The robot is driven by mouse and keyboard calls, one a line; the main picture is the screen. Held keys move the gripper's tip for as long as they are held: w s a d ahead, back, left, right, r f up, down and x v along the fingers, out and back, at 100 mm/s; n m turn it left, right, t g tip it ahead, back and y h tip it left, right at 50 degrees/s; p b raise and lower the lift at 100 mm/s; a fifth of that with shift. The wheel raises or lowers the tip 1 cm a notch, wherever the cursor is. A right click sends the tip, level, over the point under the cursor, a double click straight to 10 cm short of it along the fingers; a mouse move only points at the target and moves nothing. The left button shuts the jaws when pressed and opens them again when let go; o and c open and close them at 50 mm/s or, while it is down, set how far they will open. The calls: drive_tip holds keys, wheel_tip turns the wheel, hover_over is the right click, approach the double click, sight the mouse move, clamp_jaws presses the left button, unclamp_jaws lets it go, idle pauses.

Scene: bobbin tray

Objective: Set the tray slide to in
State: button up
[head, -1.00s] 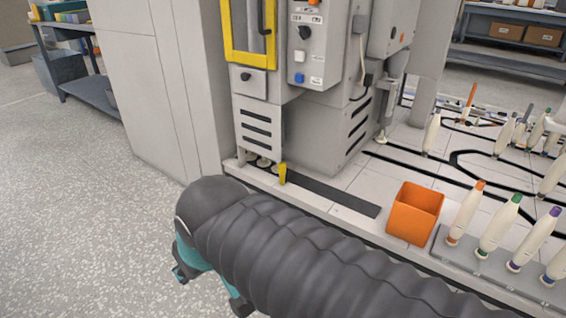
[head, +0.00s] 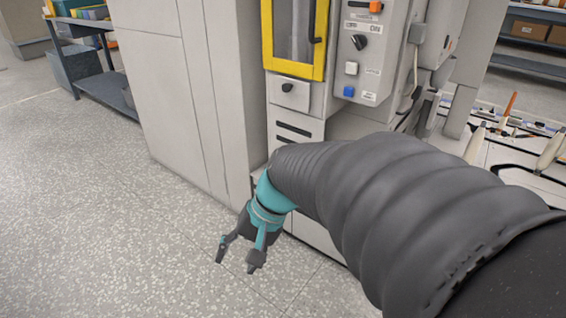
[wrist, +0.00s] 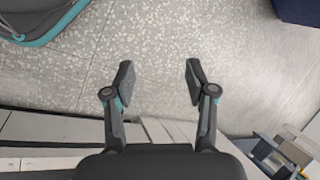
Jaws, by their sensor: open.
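My gripper (head: 237,259) is open and empty, hanging over the speckled floor in front of the machine's base in the head view. In the wrist view, its fingers (wrist: 159,78) are spread with only floor between them. The machine has a small grey front panel with a black knob (head: 288,87) below its yellow-framed door; I cannot tell whether this is the tray slide. The yellow tab and dark floor-level strip seen earlier beside the machine are hidden behind my arm now.
A control box (head: 366,50) with switches sits right of the yellow-framed door (head: 296,40). A tall grey cabinet (head: 180,100) stands left of the machine. Open floor (head: 90,210) lies to the left. White bobbins (head: 550,150) show at the far right.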

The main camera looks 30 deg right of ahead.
drive_tip(key=w+d+f+m+t+y+p, duration=0.35)
drive_tip(key=w+d+m+t+y, duration=0.35)
drive_tip(key=w+d+m, duration=0.65)
drive_tip(key=d+f+m+t+h, duration=0.35)
drive_tip(key=d+m+h, duration=0.2)
drive_tip(key=d, duration=0.25)
drive_tip(key=s+d+f+m+t+h+p, duration=0.1)
drive_tip(key=d+f+m+t+h, duration=0.25)
drive_tip(key=d+f+m, duration=0.35)
drive_tip(key=d+f+m+t+h, duration=0.25)
drive_tip(key=d+m+h, duration=0.25)
drive_tip(key=d, duration=0.5)
drive_tip(key=w, duration=1.3)
drive_tip(key=shift+d+f, duration=0.15)
drive_tip(key=shift+d, duration=0.15)
clamp_jaws()
